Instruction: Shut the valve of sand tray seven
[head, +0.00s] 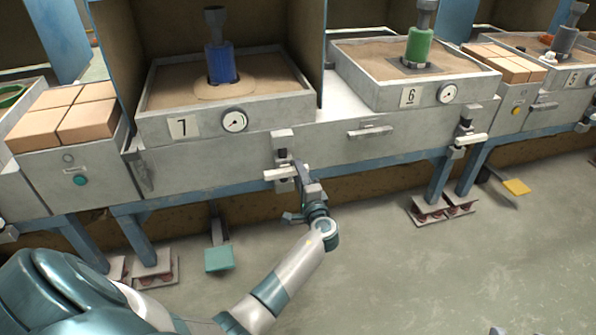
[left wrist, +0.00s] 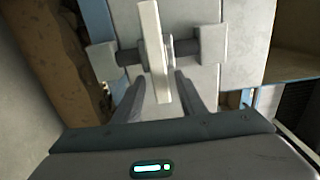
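Sand tray seven (head: 268,113) stands in the open cabinet at the left, with a "7" plate (head: 184,127) and a round gauge (head: 233,121) on its front. Its valve sits on the bench front below the tray's right corner. The valve's pale lever (head: 281,174) lies about level in the head view. My left gripper (head: 303,180) is at the valve. In the left wrist view the lever (left wrist: 153,40) reaches between my two fingers (left wrist: 157,95), which are apart with a narrow gap on either side. A dark pipe (left wrist: 186,48) crosses behind the lever.
Tray six (head: 372,88), with its own valve lever (head: 470,140), stands to the right. A teal pedal (head: 219,259) and a yellow pedal (head: 516,187) are near the floor. The floor in front is clear.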

